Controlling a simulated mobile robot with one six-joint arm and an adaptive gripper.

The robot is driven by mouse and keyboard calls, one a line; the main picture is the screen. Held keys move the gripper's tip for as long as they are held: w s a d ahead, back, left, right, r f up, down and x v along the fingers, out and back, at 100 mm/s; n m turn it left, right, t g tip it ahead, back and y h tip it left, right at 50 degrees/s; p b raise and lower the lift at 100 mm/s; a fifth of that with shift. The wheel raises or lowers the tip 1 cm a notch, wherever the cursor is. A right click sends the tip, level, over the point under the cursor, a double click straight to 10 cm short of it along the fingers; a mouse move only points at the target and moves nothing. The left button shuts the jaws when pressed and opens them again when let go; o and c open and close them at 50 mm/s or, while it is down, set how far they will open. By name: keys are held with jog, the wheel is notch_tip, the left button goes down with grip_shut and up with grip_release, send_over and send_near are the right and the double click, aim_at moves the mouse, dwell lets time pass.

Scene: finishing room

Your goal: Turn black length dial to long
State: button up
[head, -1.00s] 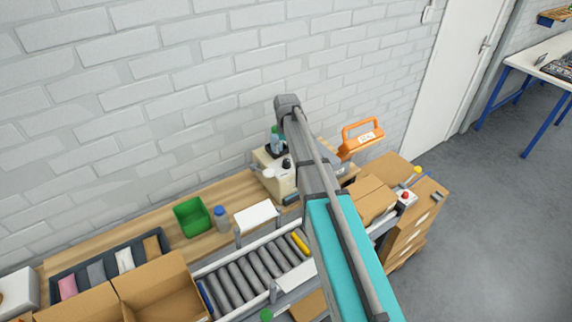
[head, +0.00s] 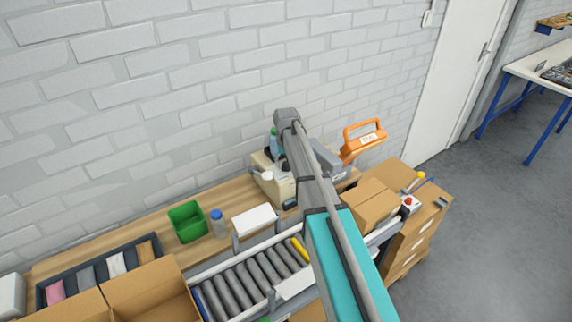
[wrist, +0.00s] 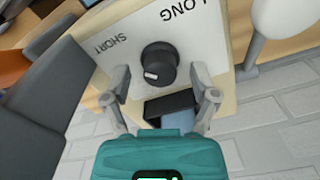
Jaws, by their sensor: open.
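The black length dial (wrist: 157,64) is a round knob on a pale panel (wrist: 212,38) in the wrist view. Its white mark shows on the lower left of the knob. The word SHORT is printed to the upper left of the dial and LONG to the upper right. My gripper (wrist: 162,88) is open, one finger on each side just in front of the dial, with no clear contact. In the head view, the beige machine (head: 268,184) stands by the wall, partly behind my arm. My gripper is hidden there.
A dark block (wrist: 170,105) sits below the dial, between my fingers. A white rounded part (wrist: 271,22) stands at right. In the head view, an orange-handled item (head: 362,140), cardboard boxes (head: 366,207) and a roller conveyor (head: 245,280) surround the machine.

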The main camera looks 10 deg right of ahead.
grip_shut()
dwell(0.4)
jog(key=shift+m, duration=0.4)
jog(key=m, duration=0.7)
jog(key=shift+m, duration=0.4)
jog(key=m, duration=0.9)
jog(key=shift+m, duration=0.3)
